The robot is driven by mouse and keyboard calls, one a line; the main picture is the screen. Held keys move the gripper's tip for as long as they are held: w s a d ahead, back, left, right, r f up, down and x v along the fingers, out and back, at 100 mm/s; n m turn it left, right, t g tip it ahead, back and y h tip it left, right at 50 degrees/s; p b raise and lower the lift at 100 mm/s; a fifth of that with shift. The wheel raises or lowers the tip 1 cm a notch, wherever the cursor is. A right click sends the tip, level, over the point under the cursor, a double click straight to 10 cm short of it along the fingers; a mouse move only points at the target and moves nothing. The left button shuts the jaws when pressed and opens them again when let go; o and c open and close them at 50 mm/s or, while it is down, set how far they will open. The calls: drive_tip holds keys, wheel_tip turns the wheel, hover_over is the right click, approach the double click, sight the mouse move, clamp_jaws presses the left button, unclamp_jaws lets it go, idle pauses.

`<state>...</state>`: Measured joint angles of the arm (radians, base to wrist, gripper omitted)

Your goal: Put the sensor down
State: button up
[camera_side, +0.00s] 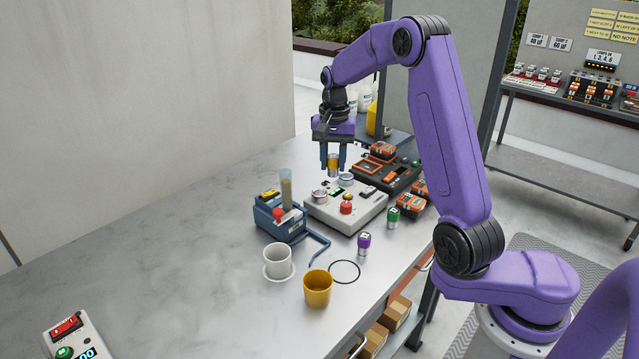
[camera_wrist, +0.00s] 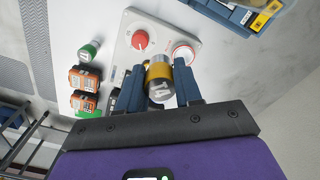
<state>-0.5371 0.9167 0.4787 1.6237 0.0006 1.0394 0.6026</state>
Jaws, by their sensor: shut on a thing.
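My gripper (camera_side: 333,167) is shut on a small cylindrical sensor (camera_side: 333,159) with a yellow band and metal ends. It holds the sensor above the back of a light grey console (camera_side: 370,211). In the wrist view the sensor (camera_wrist: 159,83) sits between the blue fingers, and its metal end carries dark digits that look like 14. The console (camera_wrist: 134,20) has a red knob (camera_side: 346,207) and round ring-like fittings, one at its left (camera_side: 320,196). The sensor's far end is hidden in the wrist view, and the gap beneath it is hard to judge.
A blue device with a tube (camera_side: 279,222) stands left. A white cup (camera_side: 277,261) and yellow cup (camera_side: 318,288) stand in front. The bench's left side (camera_side: 170,250) is mostly clear.

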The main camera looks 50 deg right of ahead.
drive_tip(key=w+f, duration=0.1)
drive_tip(key=f, duration=0.1)
drive_tip(key=w+f, duration=0.4)
drive_tip(key=shift+w+d, duration=0.1)
drive_tip(key=shift+d, duration=0.3)
drive_tip(key=shift+f, duration=1.6)
drive_tip(key=shift+f, duration=0.45)
